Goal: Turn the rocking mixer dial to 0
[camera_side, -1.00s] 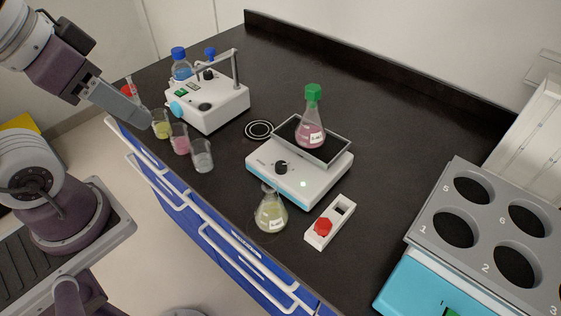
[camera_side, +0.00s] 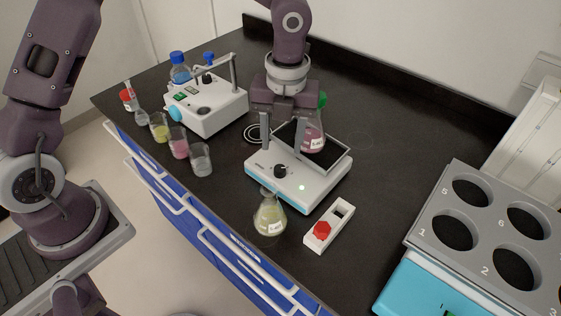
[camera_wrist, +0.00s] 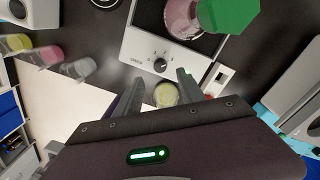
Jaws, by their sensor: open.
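The rocking mixer (camera_side: 312,193) is a white box with a tilted dark tray on top. Its black dial (camera_side: 281,171) is on the front face, with a small lit green light beside it. A flask of pink liquid with a green cap (camera_side: 312,136) stands on the tray. My gripper (camera_side: 283,143) is open and empty, with its fingers hanging over the mixer, above and behind the dial. In the wrist view the dial (camera_wrist: 161,65) lies beyond the fingertips, roughly midway between them. The dial's reading is too small to tell.
A flask of yellowish liquid (camera_side: 269,215) stands just in front of the mixer. Several beakers and a white stirrer device (camera_side: 206,108) are on the left. A grey rack with round holes (camera_side: 480,215) is at right.

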